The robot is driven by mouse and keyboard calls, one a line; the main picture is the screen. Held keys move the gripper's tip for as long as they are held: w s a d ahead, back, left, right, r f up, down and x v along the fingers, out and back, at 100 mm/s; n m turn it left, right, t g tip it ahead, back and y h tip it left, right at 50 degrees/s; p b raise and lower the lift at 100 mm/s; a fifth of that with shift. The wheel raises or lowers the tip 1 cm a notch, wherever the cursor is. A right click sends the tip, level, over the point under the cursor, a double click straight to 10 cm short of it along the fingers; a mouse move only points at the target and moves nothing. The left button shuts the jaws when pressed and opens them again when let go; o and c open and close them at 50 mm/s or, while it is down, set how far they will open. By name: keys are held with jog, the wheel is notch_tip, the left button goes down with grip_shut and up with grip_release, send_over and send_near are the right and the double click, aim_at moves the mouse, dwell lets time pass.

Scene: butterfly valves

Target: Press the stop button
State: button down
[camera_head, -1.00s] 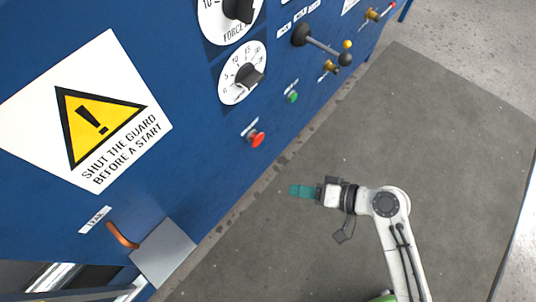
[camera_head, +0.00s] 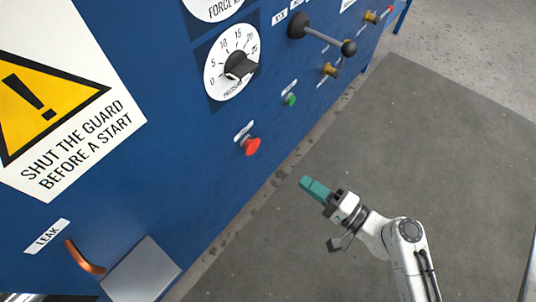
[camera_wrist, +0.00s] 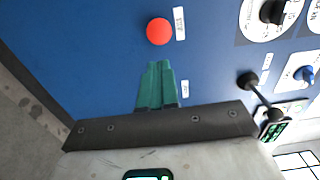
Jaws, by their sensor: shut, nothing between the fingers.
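The red stop button (camera_head: 251,146) sticks out from the blue panel under a small white label whose text is too small to read. In the wrist view the red button (camera_wrist: 159,31) is straight ahead, just beyond the fingertips and apart from them. My gripper (camera_head: 305,182) has teal fingers, shut together and empty. In the head view it is to the right of and below the button, over the grey floor mat. In the wrist view the shut fingers (camera_wrist: 157,66) point toward the button.
A green button (camera_head: 290,100) is up and right of the red one. A pressure dial (camera_head: 238,66), a black-knobbed lever (camera_head: 322,35) and brass fittings (camera_head: 330,70) are on the panel. A copper pipe (camera_head: 84,258) and grey plate (camera_head: 142,270) stick out at lower left. The mat (camera_head: 420,140) is clear.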

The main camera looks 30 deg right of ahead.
aim_at(255, 148)
jog(key=x, duration=1.4)
jog(key=shift+d+b, duration=0.1)
jog(key=shift+b, duration=0.2)
jog(key=shift+w, duration=0.1)
